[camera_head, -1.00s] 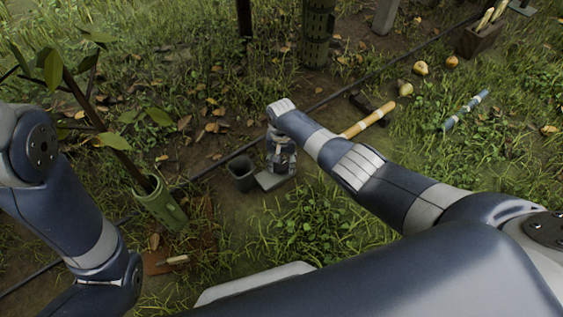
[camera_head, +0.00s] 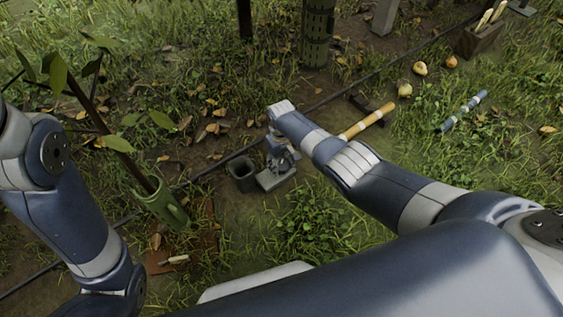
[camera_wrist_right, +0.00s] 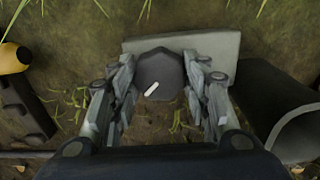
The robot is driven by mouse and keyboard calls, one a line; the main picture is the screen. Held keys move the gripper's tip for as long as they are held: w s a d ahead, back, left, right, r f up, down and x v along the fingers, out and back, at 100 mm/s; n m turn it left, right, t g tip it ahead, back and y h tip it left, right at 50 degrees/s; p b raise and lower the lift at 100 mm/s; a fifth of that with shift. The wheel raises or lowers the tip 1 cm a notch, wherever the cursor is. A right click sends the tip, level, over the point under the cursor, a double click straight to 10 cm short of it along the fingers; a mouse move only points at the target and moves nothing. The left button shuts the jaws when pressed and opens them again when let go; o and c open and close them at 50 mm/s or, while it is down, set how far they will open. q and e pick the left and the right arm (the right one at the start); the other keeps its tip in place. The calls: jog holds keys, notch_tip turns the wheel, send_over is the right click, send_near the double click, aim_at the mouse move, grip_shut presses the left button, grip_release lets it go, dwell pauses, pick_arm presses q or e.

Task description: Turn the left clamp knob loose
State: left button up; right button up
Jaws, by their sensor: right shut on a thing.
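The clamp knob (camera_wrist_right: 160,72) is dark and faceted, with a short white mark on its face. It sits in front of a flat grey plate (camera_wrist_right: 190,43), which also shows on the ground in the head view (camera_head: 277,179). My right gripper (camera_wrist_right: 164,84) has its two fingers on either side of the knob and is shut on it. In the head view my right gripper (camera_head: 281,158) points down over the plate and hides the knob. My left arm is at the left edge, but its gripper is out of view.
A green tube (camera_head: 166,207) surrounds a sapling's stem farther left. A dark hose crosses the ground.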

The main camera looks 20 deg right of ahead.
aim_at(281, 164)
jog(key=n, duration=0.4)
jog(key=shift+n, duration=0.3)
jog(key=n, duration=0.4)
jog(key=shift+n, duration=0.3)
jog(key=o, duration=1.1)
jog(key=shift+c, duration=0.2)
notch_tip(281, 164, up, 12)
dwell(0.6)
